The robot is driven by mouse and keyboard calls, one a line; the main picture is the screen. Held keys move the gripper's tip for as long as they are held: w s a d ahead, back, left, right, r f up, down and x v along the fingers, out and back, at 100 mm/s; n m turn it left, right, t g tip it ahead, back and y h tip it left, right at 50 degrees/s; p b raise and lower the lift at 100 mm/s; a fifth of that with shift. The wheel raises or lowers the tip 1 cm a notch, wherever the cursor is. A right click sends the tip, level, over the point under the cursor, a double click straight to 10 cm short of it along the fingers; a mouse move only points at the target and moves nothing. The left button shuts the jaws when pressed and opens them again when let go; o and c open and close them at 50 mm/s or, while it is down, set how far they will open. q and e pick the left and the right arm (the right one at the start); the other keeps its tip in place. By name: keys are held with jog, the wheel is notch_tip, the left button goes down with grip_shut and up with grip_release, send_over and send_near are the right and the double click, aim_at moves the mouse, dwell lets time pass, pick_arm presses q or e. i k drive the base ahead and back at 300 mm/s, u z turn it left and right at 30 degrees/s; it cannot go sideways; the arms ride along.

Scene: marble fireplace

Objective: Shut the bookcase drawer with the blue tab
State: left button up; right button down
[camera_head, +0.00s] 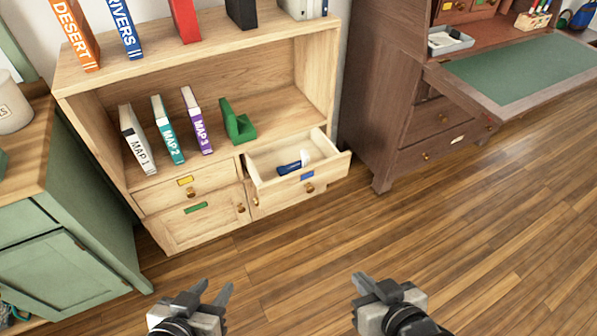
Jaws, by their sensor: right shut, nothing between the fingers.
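The bookcase drawer with the blue tab (328,171) is pulled open at the lower right of the light wood bookcase (210,69). The blue tab (307,176) is on its front, beside a round knob. A dark blue item (289,168) and a small white item lie inside the drawer. My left gripper (218,285) is open and empty, low in the head view, in front of the bookcase and apart from it. My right gripper (360,281) is shut and empty, in front of the drawer and to its right, touching nothing.
A yellow-tab drawer (160,192) and a green-tab door (190,222) are closed. Map books (168,131) and a green bookend (238,122) stand on the shelf above. A green cabinet (75,235) is at left, a dark desk (400,110) at right. The floor in front is clear.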

aim_at(326, 165)
jog(key=u, duration=0.4)
jog(key=i, duration=1)
jog(key=z, duration=0.3)
